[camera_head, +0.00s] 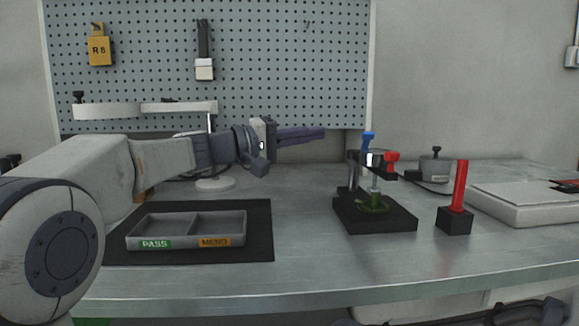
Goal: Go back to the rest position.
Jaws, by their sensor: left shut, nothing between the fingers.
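My left arm comes in from the left and reaches over the back part of the metal bench. Its left gripper (316,133) points right, in front of the lower edge of the pegboard. Its dark purple fingers are together with nothing between them. It is raised above the bench and apart from the tray and the clamp fixture. My right gripper does not show.
A two-compartment tray (187,247) labelled PASS and MEND sits on a black mat (262,222). A clamp fixture (375,215) holds a green piece. A red post (460,187) on a black block and a white flat machine (520,205) stand to the right.

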